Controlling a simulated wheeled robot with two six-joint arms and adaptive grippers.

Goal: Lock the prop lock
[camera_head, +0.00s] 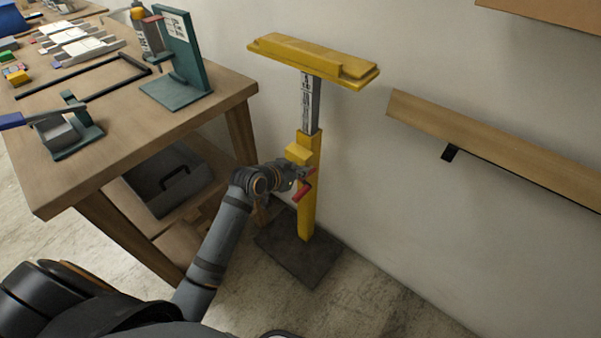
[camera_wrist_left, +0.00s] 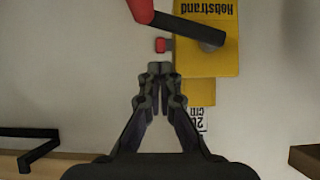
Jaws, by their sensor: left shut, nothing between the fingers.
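The prop (camera_head: 308,190) is a yellow upright post with a grey inner post (camera_head: 310,105) and a flat yellow head (camera_head: 313,60) on top. It stands on a dark square base plate (camera_head: 298,246). Its lock is a yellow block (camera_head: 298,153) with a red-handled lever (camera_head: 303,191). In the left wrist view, the lever's dark arm (camera_wrist_left: 187,28) runs across the yellow block (camera_wrist_left: 215,60) to the red handle (camera_wrist_left: 141,9). A small red piece (camera_wrist_left: 163,45) lies just beyond my fingertips. My left gripper (camera_head: 301,172) is shut and empty, close beside the lock; contact is unclear. My right gripper is not in view.
A wooden workbench (camera_head: 130,130) with tools stands at the left, close to my left arm. A grey bin (camera_head: 160,180) sits on its lower shelf. A wooden rail (camera_head: 490,145) with a black bracket (camera_head: 450,153) is on the wall at the right. The floor in front is clear.

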